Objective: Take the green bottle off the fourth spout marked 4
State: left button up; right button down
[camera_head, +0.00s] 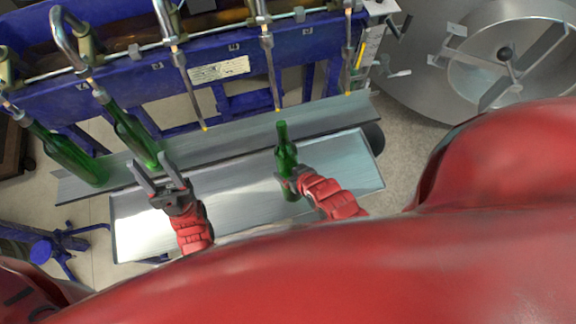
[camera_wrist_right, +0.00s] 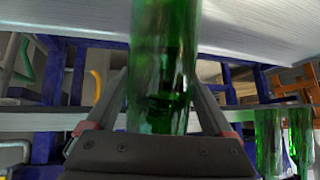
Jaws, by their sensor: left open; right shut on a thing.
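A green bottle (camera_head: 285,155) is held by my right gripper (camera_head: 290,182), which is shut around its body. The bottle is roughly upright above the metal tray, and its mouth shows just below the fourth spout from the left (camera_head: 277,95), apart from its tip. The right wrist view shows the green glass (camera_wrist_right: 163,60) between the two fingers (camera_wrist_right: 162,105). My left gripper (camera_head: 149,166) is open and empty, near the lower end of a second green bottle (camera_head: 132,135). The spout number marks are too small to read.
The second bottle and another green bottle (camera_head: 65,152) hang tilted on the two leftmost spouts of the blue filling machine (camera_head: 130,78). The third (camera_head: 190,88) and fifth (camera_head: 349,55) spouts are empty. The metal tray (camera_head: 340,155) is bare. A steel tank (camera_head: 500,55) stands right.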

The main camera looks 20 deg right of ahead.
jog(key=shift+s+r+p, duration=0.15)
jog(key=shift+s+r, duration=0.15)
jog(key=shift+s, duration=0.6)
jog(key=shift+s+r+p, duration=0.2)
jog(key=shift+s+r, duration=0.1)
jog(key=shift+s, duration=0.6)
jog(key=shift+s+r+p, duration=0.15)
jog(key=shift+s+r, duration=0.15)
jog(key=shift+s, duration=0.6)
